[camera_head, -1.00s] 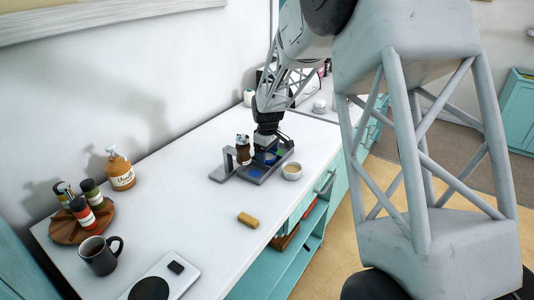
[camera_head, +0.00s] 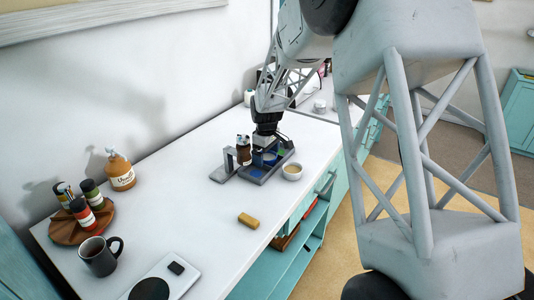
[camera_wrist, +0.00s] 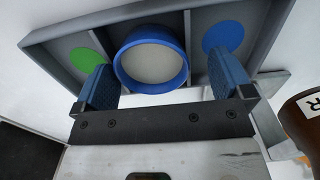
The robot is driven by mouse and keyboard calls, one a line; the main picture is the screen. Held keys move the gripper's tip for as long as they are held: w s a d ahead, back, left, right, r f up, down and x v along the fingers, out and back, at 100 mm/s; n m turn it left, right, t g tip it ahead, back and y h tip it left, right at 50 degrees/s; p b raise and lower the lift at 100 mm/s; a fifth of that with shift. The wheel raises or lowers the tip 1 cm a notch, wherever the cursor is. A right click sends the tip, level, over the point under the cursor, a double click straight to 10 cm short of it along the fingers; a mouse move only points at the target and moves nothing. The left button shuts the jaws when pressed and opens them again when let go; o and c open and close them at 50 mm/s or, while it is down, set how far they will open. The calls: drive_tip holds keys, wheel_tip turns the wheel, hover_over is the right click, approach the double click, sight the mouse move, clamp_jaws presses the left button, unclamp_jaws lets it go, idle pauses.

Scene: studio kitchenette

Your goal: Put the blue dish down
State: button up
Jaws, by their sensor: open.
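The blue dish (camera_wrist: 152,64), round with a pale inside, sits upright in the middle compartment of a grey tray (camera_wrist: 50,33) in the wrist view. A green disc (camera_wrist: 88,59) marks the compartment on its left and a blue disc (camera_wrist: 222,36) the one on its right. My gripper (camera_wrist: 163,84) is open, its blue-padded fingers apart and to either side of the near part of the dish, with nothing held between them. In the head view my gripper (camera_head: 267,148) is just above the tray (camera_head: 253,179), and the dish (camera_head: 270,157) is partly hidden beneath it.
A small pale bowl (camera_head: 292,172) stands close to the tray's right side. A dark brown bottle (camera_head: 243,151) and a grey stand (camera_head: 224,170) are at its left.

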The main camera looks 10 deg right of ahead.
sight(268, 160)
wheel_tip(268, 160, up, 11)
drive_tip(key=shift+w+d, duration=0.2)
drive_tip(key=shift+f, duration=0.1)
idle(0.5)
drive_tip(key=s+r+m+t, duration=0.15)
drive_tip(key=s+r, duration=0.35)
drive_tip(key=s, duration=0.6)
drive_tip(key=s+r+m, duration=0.3)
drive_tip(key=s+r, duration=0.1)
drive_tip(key=s, duration=0.7)
drive_tip(key=s+d+f+m+t, duration=0.1)
drive_tip(key=s+m, duration=0.3)
drive_tip(key=s, duration=2.1)
drive_tip(key=shift+f+m, duration=0.35)
drive_tip(key=shift+f, duration=0.15)
